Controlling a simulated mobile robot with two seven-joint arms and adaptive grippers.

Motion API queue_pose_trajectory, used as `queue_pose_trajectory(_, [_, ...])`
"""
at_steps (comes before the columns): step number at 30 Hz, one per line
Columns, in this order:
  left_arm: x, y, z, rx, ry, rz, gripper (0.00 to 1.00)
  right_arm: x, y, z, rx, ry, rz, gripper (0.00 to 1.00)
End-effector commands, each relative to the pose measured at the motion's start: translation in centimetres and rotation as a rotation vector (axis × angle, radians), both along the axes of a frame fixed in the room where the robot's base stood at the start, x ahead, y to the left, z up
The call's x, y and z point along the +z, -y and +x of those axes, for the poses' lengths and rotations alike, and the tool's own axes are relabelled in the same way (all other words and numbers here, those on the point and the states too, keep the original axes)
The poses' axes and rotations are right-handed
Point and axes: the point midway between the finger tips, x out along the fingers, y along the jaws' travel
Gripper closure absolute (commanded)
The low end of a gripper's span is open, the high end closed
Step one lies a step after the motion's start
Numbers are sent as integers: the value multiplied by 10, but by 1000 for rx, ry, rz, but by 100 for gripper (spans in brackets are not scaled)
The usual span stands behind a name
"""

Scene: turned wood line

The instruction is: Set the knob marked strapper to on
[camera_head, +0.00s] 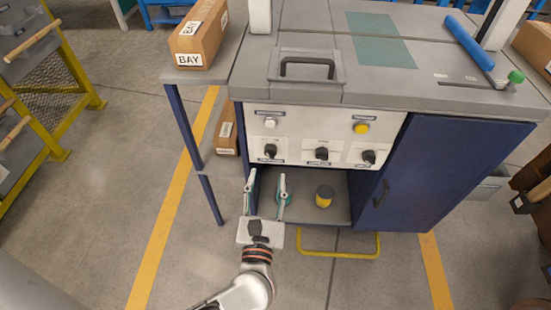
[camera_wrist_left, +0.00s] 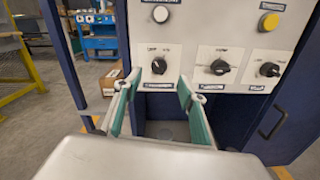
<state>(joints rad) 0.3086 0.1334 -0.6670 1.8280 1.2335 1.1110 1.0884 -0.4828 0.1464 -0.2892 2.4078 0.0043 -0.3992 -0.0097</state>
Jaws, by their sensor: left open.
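Three black knobs sit in a row on the white control panel (camera_head: 310,128): a left knob (camera_head: 270,151), a middle knob (camera_head: 321,154) and a right knob (camera_head: 368,157). They also show in the left wrist view as left (camera_wrist_left: 159,66), middle (camera_wrist_left: 220,67) and right (camera_wrist_left: 269,70). The label plates under them are too small to read, so I cannot tell which is the strapper. My left gripper (camera_head: 266,186) is open and empty, in front of and below the left knob. Its two green-padded fingers (camera_wrist_left: 158,82) point toward that knob, apart from it. My right gripper is not recognisable in view.
A white button (camera_head: 270,122) and a yellow button (camera_head: 361,128) sit above the knobs. Below is an open shelf with a yellow-and-dark canister (camera_head: 324,196). A blue door (camera_head: 440,172) is right of the panel. A cardboard box (camera_head: 200,36) rests on the left side table.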

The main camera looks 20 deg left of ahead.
Motion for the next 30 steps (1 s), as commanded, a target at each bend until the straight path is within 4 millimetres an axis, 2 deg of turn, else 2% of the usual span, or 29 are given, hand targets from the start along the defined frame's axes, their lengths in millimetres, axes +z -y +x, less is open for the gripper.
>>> queue_pose_trajectory(1, [-7, -1, 2, 6, -7, -23, 59, -3, 0, -1, 1, -5, 1, 100])
queue_pose_trajectory(18, [-4, -21, 70, 10, -2, -31, 59, 3, -5, 2, -4, 7, 23, 100])
queue_pose_trajectory(29, [-4, -23, 76, 9, -4, -30, 59, 4, -5, 3, -4, 9, 26, 100])
queue_pose_trajectory(30, [-4, -23, 76, 9, -4, -30, 67, 4, -5, 3, -4, 9, 26, 100])
